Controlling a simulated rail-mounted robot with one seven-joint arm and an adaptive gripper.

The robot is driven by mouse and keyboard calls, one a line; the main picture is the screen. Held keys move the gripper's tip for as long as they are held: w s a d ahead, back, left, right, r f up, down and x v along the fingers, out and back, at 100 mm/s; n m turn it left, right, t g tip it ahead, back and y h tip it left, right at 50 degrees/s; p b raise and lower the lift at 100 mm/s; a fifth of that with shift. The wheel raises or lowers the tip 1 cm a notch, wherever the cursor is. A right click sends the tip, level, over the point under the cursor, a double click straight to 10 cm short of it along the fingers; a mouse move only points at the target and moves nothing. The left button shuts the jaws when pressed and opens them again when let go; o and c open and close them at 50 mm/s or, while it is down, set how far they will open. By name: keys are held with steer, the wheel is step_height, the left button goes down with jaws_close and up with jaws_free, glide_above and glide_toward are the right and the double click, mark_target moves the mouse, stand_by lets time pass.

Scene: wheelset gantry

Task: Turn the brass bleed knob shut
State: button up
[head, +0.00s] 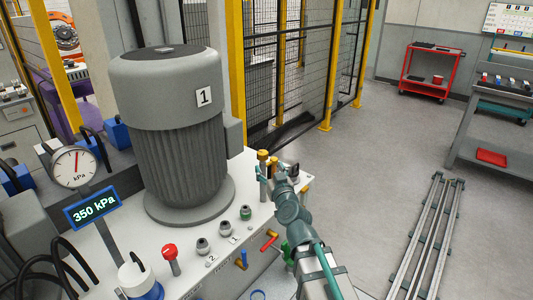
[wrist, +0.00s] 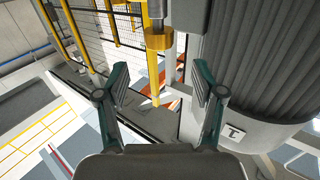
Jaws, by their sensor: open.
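A brass-coloured knob (head: 263,157) stands upright at the far right end of the white bench, just beyond my gripper (head: 268,174) in the head view. I take it to be the bleed knob. My gripper is low over that end of the bench, with a teal finger beside the knob. In the wrist view my gripper (wrist: 158,92) is open, with its two teal fingers apart and nothing clamped. The arm partly hides the area around the knob.
A large grey motor (head: 172,140) marked 1 stands left of my gripper. A gauge (head: 75,167) and a display (head: 92,207) reading 350 kPa stand farther left. A red button (head: 170,252) and several small knobs line the bench front. Yellow-framed mesh fencing (head: 290,70) rises behind.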

mark_target(264, 158)
steer(key=x, duration=1)
steer(key=shift+d+f+p, duration=0.1)
steer(key=shift+f+p, duration=0.05)
steer(key=shift+p, duration=0.25)
steer(key=c, duration=1.2)
steer(key=shift+o, duration=0.2)
